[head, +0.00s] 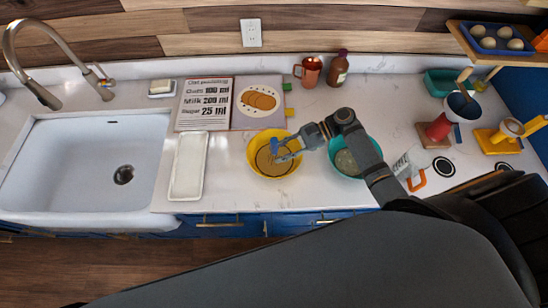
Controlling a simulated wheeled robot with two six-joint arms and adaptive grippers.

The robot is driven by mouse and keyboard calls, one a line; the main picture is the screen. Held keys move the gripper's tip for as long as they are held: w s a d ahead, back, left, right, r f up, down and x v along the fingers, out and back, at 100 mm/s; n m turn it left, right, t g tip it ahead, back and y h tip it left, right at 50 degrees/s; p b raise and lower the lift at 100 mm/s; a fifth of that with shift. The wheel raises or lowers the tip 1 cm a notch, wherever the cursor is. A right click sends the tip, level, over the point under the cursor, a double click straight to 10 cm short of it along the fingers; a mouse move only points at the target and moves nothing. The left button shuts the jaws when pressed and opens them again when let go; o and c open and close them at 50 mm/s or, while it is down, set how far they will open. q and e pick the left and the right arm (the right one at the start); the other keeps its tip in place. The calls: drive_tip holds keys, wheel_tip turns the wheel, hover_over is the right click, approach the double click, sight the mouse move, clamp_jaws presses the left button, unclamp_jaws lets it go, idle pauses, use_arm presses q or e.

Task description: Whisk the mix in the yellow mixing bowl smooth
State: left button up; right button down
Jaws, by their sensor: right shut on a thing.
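The yellow mixing bowl (252,165) stands on the counter near its front edge, with a brown mix (270,167) in it. My right gripper (284,148) is over the bowl, its arm reaching in from the right. It is shut on a slim tool with a blue part (274,146), which looks like the whisk. The tool's lower end is hard to make out against the mix, so I cannot tell how deep it reaches. My left gripper is not in view.
A teal bowl (340,165) stands right of the yellow bowl, partly under my right arm. A white tray (187,167) lies to the left, beside the sink (85,165). An open recipe book (230,103) lies behind. A measuring jug (409,165) stands at right.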

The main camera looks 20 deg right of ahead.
drive_tip(key=shift+d, duration=0.15)
drive_tip(key=shift+w, duration=0.1)
wheel_tip(320, 180, up, 7)
idle(0.8)
idle(0.5)
drive_tip(key=shift+r, duration=2.5)
drive_tip(key=shift+s, duration=0.2)
